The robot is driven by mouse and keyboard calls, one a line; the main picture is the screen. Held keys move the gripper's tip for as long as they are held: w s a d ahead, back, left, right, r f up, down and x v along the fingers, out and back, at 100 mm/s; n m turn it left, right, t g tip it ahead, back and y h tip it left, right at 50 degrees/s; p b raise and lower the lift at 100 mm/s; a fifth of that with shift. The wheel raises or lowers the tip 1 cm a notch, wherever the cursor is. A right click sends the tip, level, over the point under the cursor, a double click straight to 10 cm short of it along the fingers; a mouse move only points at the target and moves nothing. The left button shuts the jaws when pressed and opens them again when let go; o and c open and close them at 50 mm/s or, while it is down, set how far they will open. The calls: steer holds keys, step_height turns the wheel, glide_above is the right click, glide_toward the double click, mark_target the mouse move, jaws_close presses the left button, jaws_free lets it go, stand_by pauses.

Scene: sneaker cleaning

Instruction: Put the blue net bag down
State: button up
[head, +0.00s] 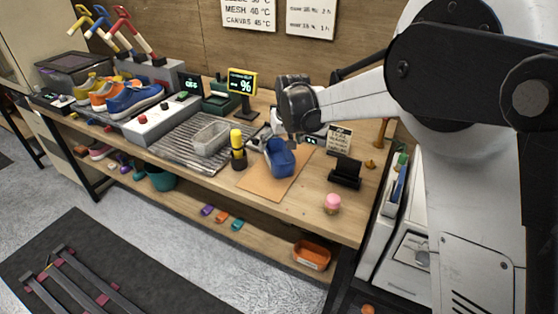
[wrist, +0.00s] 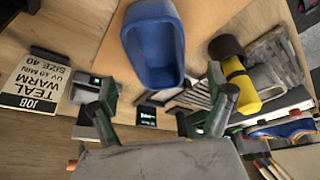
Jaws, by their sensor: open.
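In the wrist view the bag (wrist: 160,75) is at the top centre, ahead of my fingers. My gripper (head: 280,137) is just above and behind the bag in the head view and partly overlaps it there. In the wrist view my gripper (wrist: 163,98) has its two fingers spread wide with nothing held between them. Whether a finger touches the bag cannot be told.
A yellow-and-black bottle (head: 238,148) stands close left of the bag. A clear tray (head: 211,138) sits on the metal rack (head: 176,143). The mat's front is clear.

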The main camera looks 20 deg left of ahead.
glide_above(279, 164)
steer(key=shift+a+f, duration=0.1)
steer(key=shift+f, duration=2.9)
steer(key=shift+c, duration=0.3)
steer(key=c, duration=1.3)
step_height(279, 164, up, 10)
steer(key=shift+r, duration=0.1)
